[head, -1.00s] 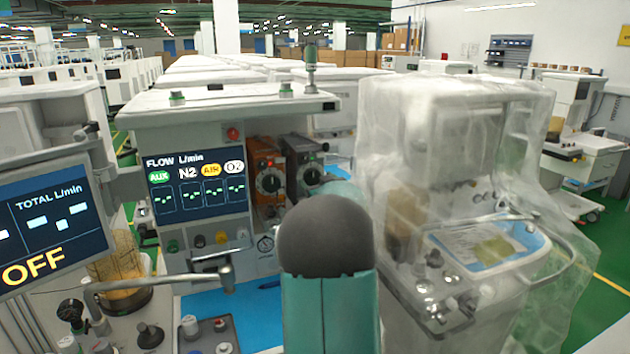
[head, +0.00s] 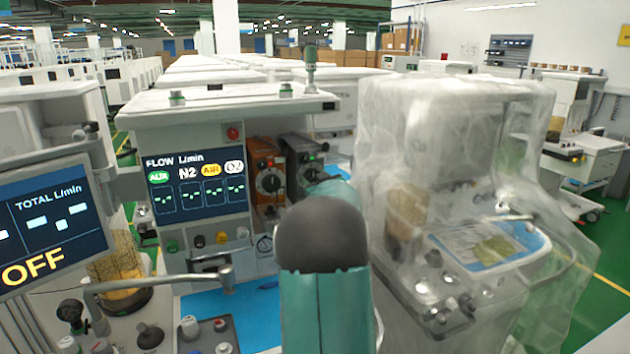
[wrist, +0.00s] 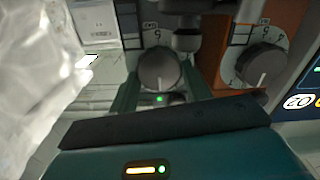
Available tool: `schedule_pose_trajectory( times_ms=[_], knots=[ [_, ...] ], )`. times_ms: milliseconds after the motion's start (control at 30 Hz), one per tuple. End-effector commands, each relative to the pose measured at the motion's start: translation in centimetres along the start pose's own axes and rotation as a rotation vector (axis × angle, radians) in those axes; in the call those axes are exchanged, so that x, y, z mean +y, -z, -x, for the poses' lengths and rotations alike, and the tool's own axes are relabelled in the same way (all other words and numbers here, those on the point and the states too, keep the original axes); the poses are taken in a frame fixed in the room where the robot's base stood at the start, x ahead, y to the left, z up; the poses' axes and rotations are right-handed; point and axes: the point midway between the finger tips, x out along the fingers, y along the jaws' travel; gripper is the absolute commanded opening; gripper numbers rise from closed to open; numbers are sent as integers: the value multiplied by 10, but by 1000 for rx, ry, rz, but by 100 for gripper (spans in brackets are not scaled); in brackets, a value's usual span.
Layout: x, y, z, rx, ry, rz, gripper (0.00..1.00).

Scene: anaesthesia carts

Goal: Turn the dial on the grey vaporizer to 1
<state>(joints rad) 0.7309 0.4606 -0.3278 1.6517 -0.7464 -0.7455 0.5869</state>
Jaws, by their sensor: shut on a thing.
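The grey vaporizer (head: 298,150) is the dark unit just right of the orange one on the near cart. Its round grey dial (wrist: 158,69) shows in the wrist view with a pale mark near its lower edge; I cannot read the setting. My gripper (wrist: 160,88) is shut on this dial, with a teal finger on each side of it. In the head view my teal arm and its dark rounded joint reach up to the vaporizer and hide the fingertips and part of the dial.
The orange vaporizer (head: 267,172) with its own dial (wrist: 262,65) is close beside the grey one. A flow screen (head: 196,184) is to its left. A cart under clear plastic (head: 455,120) stands close on the right. A metal bar (head: 165,281) juts out at the front left.

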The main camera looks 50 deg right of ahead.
Motion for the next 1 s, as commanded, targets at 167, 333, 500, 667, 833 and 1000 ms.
schedule_pose_trajectory(
  times_ms=[167,333,500,667,833,1000],
  knots=[
    [0,0,0,-1,-3,69,26],
    [-2,-1,0,-1,-6,180,26],
    [-2,-1,0,-1,-11,313,26],
    [-3,-1,0,-1,-15,426,26],
    [-2,-1,0,-1,-19,522,26],
    [-2,-2,0,-1,-21,580,26]
  ],
)
